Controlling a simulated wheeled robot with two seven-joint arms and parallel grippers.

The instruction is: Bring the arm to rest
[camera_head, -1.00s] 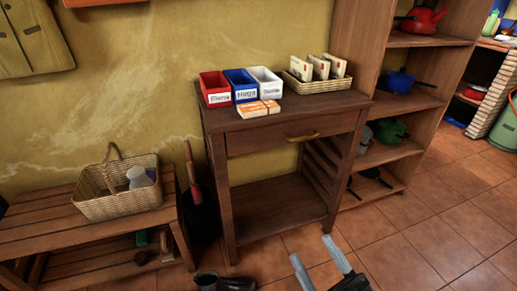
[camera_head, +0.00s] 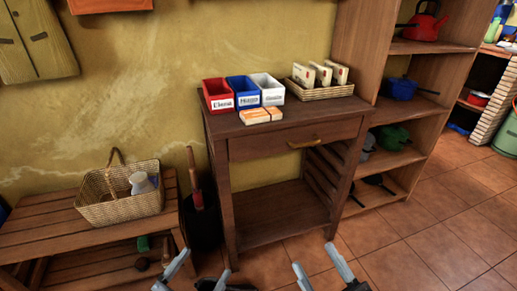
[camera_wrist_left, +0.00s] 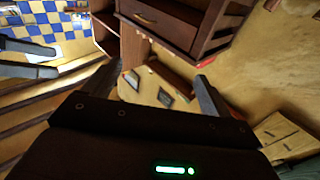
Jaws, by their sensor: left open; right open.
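My left gripper (camera_head: 200,268) shows at the bottom edge of the head view, left of centre, with its two grey fingers apart. In the left wrist view the same gripper (camera_wrist_left: 128,72) has its fingers spread wide with nothing between them. My right gripper (camera_head: 318,262) is at the bottom edge, right of centre, also open and empty. Both grippers appear low in front of the wooden side table (camera_head: 290,128) and touch nothing that I can see. Most of both arms is out of view.
On the table stand red (camera_head: 218,97), blue (camera_head: 243,91) and white (camera_head: 267,88) boxes, small orange-white packets (camera_head: 262,116) and a tray (camera_head: 322,92) of packets. A bench (camera_head: 40,233) with a basket (camera_head: 120,207) is at left, shelves (camera_head: 420,115) at right. Tiled floor (camera_head: 430,240) is clear at lower right.

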